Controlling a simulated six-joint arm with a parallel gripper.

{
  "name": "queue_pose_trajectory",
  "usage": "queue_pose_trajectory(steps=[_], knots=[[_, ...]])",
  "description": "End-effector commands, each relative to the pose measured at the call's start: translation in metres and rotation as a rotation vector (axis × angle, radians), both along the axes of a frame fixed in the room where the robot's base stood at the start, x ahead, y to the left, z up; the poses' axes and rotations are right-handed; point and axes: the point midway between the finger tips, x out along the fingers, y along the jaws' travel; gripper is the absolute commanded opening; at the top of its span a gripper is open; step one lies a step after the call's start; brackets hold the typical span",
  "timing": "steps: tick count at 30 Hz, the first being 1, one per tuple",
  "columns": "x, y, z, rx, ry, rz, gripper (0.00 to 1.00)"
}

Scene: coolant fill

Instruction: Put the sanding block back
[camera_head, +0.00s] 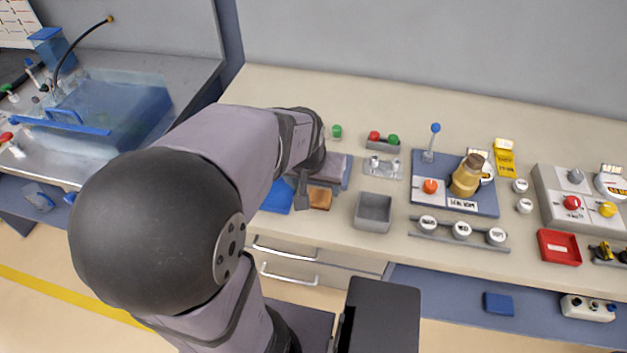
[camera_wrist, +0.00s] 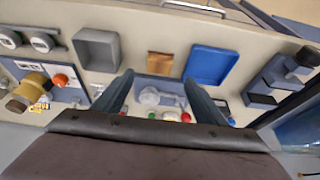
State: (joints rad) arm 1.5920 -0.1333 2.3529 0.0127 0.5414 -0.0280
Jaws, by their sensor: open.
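A small orange-brown block, which looks like the sanding block (camera_head: 320,198), lies on the bench top between a blue tray and a grey bin. It also shows in the wrist view (camera_wrist: 159,64), just beyond and between my fingertips, with nothing held. My gripper (camera_wrist: 160,88) is open and empty, its two fingers apart on either side of a blue-grey plate with grey fittings. In the head view my arm and wrist hide part of that plate (camera_head: 337,168). The blue tray (camera_wrist: 211,65) is right of the block in the wrist view and appears empty.
The open grey bin (camera_head: 373,212) stands right of the block in the head view. A blue panel (camera_head: 486,202) carries an amber bottle (camera_head: 467,176) and an orange knob. A red tray (camera_head: 558,246) is at the far right.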

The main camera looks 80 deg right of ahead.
Motion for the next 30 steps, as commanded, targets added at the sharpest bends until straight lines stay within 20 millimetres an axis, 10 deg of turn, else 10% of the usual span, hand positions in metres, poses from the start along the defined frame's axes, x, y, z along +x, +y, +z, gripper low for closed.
queue_pose_trajectory(steps=[18,30], knots=[[0.01,0.009,0.014,0.008,0.0,0.029,0.65],[0.148,0.077,-0.015,0.116,0.028,0.492,0.65]])
